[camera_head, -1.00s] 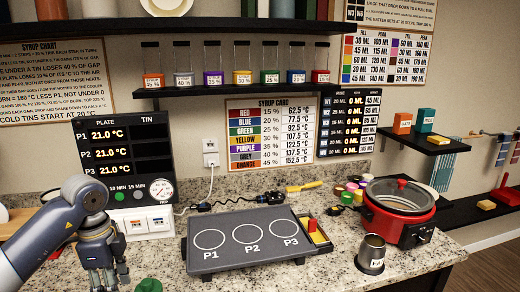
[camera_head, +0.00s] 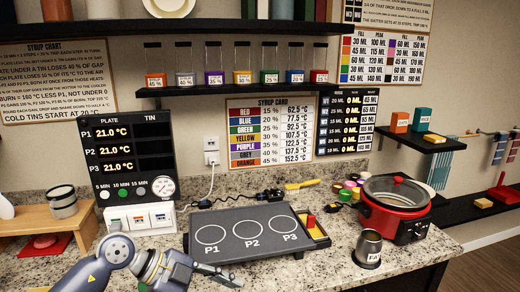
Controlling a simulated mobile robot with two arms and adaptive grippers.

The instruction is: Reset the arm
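My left arm comes in low from the left, and its gripper (camera_head: 228,277) points right at the bottom edge, just in front of the griddle. The fingers are seen edge-on and partly cut off, so their opening is unclear; I see nothing held. The dark griddle (camera_head: 233,255) with circles P1, P2 and P3 lies on the granite counter (camera_head: 300,272), behind the gripper and apart from it. My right gripper is out of view.
A red cooker (camera_head: 393,212) and a metal cup (camera_head: 369,247) stand at the right. A display with a switch box (camera_head: 140,219) stands behind my arm. A wooden stand (camera_head: 40,223) is at the left. Coloured jars (camera_head: 242,72) line the wall shelf. The counter's front right is clear.

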